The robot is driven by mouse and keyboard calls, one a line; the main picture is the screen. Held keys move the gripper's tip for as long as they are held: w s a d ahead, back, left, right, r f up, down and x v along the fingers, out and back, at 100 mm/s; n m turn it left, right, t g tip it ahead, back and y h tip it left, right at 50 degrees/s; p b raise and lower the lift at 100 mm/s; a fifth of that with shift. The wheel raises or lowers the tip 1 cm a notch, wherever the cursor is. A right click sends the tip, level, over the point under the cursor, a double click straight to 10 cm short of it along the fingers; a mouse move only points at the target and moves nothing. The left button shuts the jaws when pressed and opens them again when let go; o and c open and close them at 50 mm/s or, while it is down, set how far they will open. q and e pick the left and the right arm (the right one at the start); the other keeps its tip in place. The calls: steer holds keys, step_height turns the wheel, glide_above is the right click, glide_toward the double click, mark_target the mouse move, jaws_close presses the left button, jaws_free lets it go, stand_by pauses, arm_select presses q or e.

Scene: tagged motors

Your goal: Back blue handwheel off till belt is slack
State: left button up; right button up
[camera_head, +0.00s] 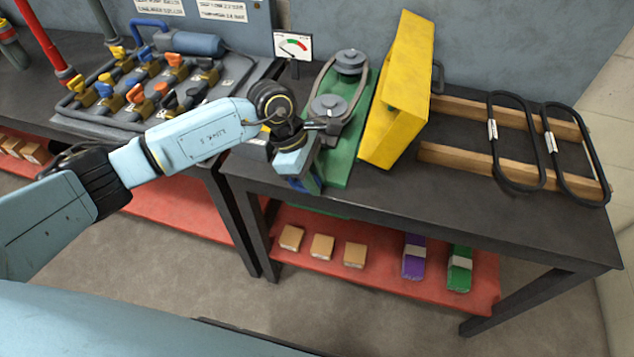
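The belt drive has a green base (346,170) with two grey pulleys, the far pulley (350,62) and the near pulley (328,107). A dark belt (364,89) runs around both; its tension is hard to judge from here. A small dial gauge (293,46) with red and green bands stands behind. My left gripper (306,183) is at the near left end of the base, pointing down. A bit of darker blue shows there, perhaps the handwheel, mostly hidden by the gripper. Its fingers are too small and covered to read. My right gripper is out of view.
A yellow guard (398,90) stands right of the drive. Two spare belts (516,141) lie on wooden rails at right. A valve panel (150,95) fills the left bench. Wooden blocks (322,246) and purple and green items sit on the red lower shelf (385,280).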

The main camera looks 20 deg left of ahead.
arm_select(q)
steer(key=shift+x, duration=0.85)
steer(key=shift+c, duration=0.3)
jaws_close()
